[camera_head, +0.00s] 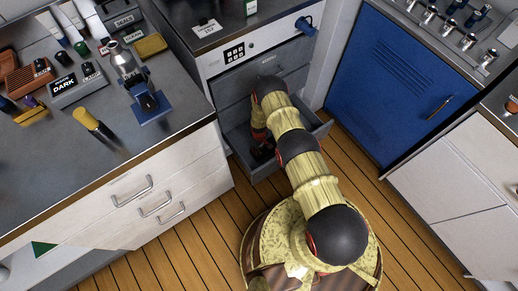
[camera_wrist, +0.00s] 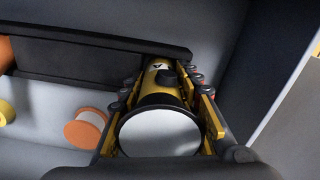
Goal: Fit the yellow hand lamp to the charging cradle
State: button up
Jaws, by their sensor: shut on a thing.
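In the wrist view, my gripper (camera_wrist: 162,100) is shut on the yellow hand lamp (camera_wrist: 160,78). The lamp's yellow body lies between the two fingers, and its wide black-rimmed head with a pale round lens (camera_wrist: 160,132) faces the camera. In the head view, my arm reaches down into an open grey drawer (camera_head: 238,136). My gripper (camera_head: 262,151) is low inside the drawer, mostly dark there, and the lamp cannot be made out in that view. I cannot pick out the charging cradle with certainty in either view.
In the wrist view, a dark bar (camera_wrist: 95,50) crosses near the lamp's far end, and an orange spool-like thing (camera_wrist: 86,130) lies left. The cluttered left counter holds a yellow cylinder (camera_head: 88,120) and a blue-based stand (camera_head: 150,106). A blue cabinet door (camera_head: 385,80) stands right.

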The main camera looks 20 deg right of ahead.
jog(key=c, duration=0.6)
grip_shut()
